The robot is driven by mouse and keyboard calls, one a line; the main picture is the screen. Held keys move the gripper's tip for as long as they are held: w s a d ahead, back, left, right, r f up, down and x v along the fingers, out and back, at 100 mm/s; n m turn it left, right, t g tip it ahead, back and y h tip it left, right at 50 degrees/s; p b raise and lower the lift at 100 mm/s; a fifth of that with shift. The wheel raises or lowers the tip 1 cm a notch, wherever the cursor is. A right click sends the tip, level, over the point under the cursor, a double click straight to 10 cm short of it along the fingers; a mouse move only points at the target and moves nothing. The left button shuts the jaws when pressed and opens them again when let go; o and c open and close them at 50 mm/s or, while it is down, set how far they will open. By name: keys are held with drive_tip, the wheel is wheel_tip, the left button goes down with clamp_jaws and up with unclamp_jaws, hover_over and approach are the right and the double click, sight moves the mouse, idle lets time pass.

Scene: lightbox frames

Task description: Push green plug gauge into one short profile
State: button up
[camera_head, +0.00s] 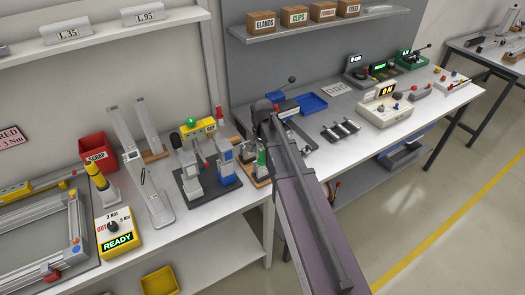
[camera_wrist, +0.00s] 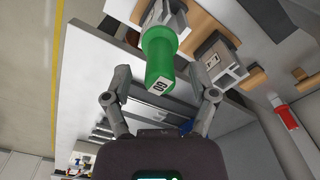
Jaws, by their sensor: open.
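The green plug gauge (camera_wrist: 160,55) is in the middle of the wrist view, its labelled end towards my camera. It also shows as a small upright green piece in the head view (camera_head: 261,158). My gripper (camera_wrist: 159,80) is open, with one finger on each side of the gauge and a gap on both sides. A grey short profile (camera_wrist: 216,66) in a wooden holder is right of the gauge. Another grey profile (camera_wrist: 172,16) is partly hidden behind the gauge's far end; I cannot tell whether they touch. In the head view my arm hides the fingers.
A wooden holder (camera_head: 258,181) is at the bench's right edge. Left of it is a dark fixture base (camera_head: 194,201) with grey and blue clamps. Blue trays (camera_head: 312,103) and a dark rack (camera_head: 341,130) are on the bench beyond my arm. A red item (camera_wrist: 287,117) shows in the wrist view.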

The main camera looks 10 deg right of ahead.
drive_tip(key=shift+r, duration=0.15)
wheel_tip(320, 180, up, 10)
drive_tip(key=p, duration=1)
drive_tip(key=shift+f, duration=0.2)
idle(0.9)
drive_tip(key=s+f+n+b, duration=0.3)
drive_tip(key=s+b, duration=0.1)
drive_tip(key=s, duration=0.4)
drive_tip(key=s+f+n+b, duration=0.3)
drive_tip(key=s+f+n, duration=0.1)
drive_tip(key=s, duration=0.4)
drive_tip(key=shift+d+f+b, duration=0.3)
drive_tip(key=shift+d+b, duration=0.05)
